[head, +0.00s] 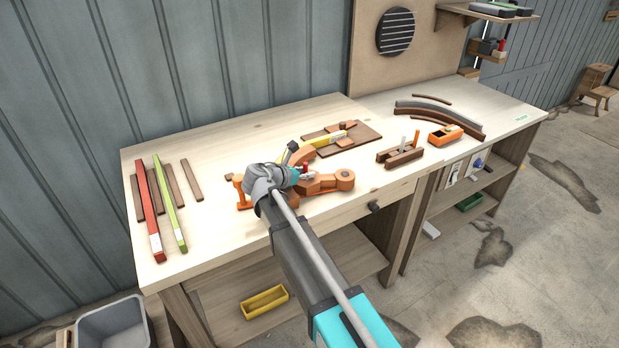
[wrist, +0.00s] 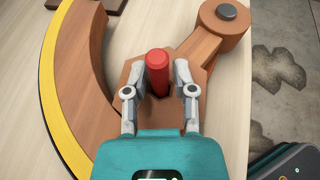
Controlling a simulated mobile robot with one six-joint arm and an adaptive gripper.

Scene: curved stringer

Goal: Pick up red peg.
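The red peg (wrist: 158,72) stands in an orange-brown wooden piece (wrist: 210,50) on the workbench, its round top facing the wrist camera. A small red part of the peg (head: 305,169) shows beside my gripper in the head view. My gripper (wrist: 159,72) is open, with one grey finger on each side of the peg. A narrow gap shows between the peg and each fingertip. The peg's lower end is hidden in the wooden piece. In the head view my wrist hides much of the fixture.
A curved wooden piece with a yellow edge (wrist: 75,75) lies close left of my gripper in the wrist view. Red (head: 152,215) and green (head: 169,205) strips lie at the bench's left. A wooden plane (head: 400,157) and orange tool (head: 446,134) stand to the right.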

